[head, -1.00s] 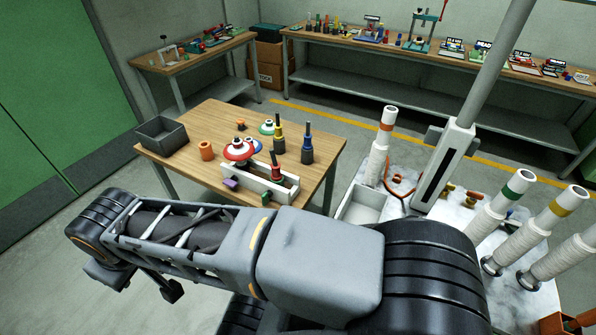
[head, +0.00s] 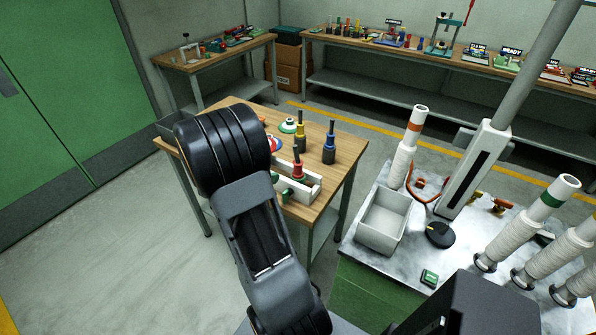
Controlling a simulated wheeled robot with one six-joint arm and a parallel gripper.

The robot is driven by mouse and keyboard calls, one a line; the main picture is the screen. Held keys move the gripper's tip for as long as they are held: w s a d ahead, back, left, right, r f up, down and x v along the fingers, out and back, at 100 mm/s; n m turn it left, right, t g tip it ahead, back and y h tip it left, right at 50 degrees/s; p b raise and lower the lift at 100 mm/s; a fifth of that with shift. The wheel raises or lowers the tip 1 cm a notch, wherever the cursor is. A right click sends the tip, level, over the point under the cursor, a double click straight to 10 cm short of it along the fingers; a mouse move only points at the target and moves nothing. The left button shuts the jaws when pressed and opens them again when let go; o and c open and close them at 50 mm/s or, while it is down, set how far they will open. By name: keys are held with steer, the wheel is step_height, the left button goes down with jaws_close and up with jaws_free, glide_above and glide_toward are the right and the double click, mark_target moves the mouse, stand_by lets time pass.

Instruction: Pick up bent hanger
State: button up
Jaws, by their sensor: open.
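No part is clearly recognisable as the bent hanger. An orange-red bent piece (head: 428,192) lies on the marble-topped bench (head: 408,262), beside the foot of the orange-banded bobbin (head: 404,150). It may be the hanger, but it is too small to be sure. Small brass-coloured pieces (head: 499,206) lie to its right, past the grey post. My arm rises across the lower middle of the view. My gripper is not in view.
An open pale tray (head: 366,236), a black round disc (head: 440,235) and a small green box (head: 430,278) occupy the marble top. A wooden table (head: 338,172) with tools stands left; floor is clear at far left.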

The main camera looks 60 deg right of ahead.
mark_target(298, 166)
steer(key=shift+n, duration=0.3)
steer(key=p+x, duration=0.1)
steer(key=x, duration=0.8)
steer(key=shift+w, duration=0.2)
steer(key=shift+h, duration=0.3)
steer(key=shift+p+x, duration=0.95)
steer(key=shift+x, duration=1.85)
steer(key=shift+w+f, duration=0.1)
steer(key=shift+w, duration=0.05)
steer(key=c, duration=1.1)
steer(key=shift+o, duration=0.2)
step_height(298, 166, up, 10)
steer(key=shift+r+b, duration=0.15)
steer(key=shift+b, duration=0.25)
steer(key=shift+r+p, duration=1)
steer(key=shift+r, duration=0.55)
